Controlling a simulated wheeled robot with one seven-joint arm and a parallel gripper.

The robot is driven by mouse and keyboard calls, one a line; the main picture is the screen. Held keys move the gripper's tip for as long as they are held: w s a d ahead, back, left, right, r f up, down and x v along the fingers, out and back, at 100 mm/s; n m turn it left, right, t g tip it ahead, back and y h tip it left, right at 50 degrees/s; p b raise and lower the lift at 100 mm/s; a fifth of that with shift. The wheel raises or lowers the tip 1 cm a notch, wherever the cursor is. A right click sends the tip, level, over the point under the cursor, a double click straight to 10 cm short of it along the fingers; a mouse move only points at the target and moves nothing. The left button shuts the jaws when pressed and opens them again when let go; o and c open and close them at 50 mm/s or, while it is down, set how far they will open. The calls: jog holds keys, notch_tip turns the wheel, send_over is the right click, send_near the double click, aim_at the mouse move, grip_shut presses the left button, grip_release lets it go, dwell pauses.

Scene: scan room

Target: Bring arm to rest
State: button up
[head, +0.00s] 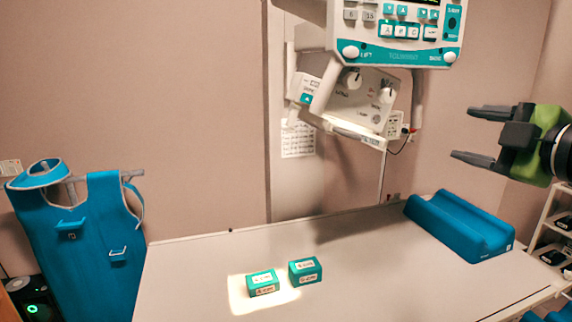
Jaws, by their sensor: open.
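My gripper (470,133) is at the right of the head view, raised above the table and pointing left. Its two dark fingers are spread apart, with nothing between them. The green and black gripper body is at the right edge of the picture; most of my arm is out of view.
The pale table (190,275) bears two small green boxes, one in the lit patch (262,283) and one just right of it (305,271). A blue grooved cushion (460,226) lies at the right. The scanner head (395,40) hangs above. A blue apron (85,245) hangs left; a shelf (555,215) stands right.

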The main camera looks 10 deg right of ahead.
jog(key=w+a+f+m+g, duration=0.2)
jog(key=w+a+f, duration=0.15)
jog(key=a, duration=0.25)
jog(key=w+a+f+m+g, duration=0.1)
jog(key=w+a+f+m, duration=0.2)
jog(key=a+f, duration=0.25)
jog(key=s+a+f+m+g+h, duration=0.2)
jog(key=s+a+f+m+g, duration=0.15)
jog(key=a+f, duration=0.35)
jog(key=s+a+f+m+g, duration=0.1)
jog(key=s+f+m+g, duration=0.1)
jog(key=s+f, duration=0.6)
jog(key=s+a+f+m+g, duration=0.1)
jog(key=s+f+m, duration=0.3)
jog(key=s+f, duration=0.5)
jog(key=s+g, duration=0.1)
jog(key=s, duration=0.3)
jog(key=shift+a+m, duration=0.25)
jog(key=shift+m, duration=0.1)
jog(key=shift+s+g, duration=0.1)
jog(key=shift+g, duration=0.15)
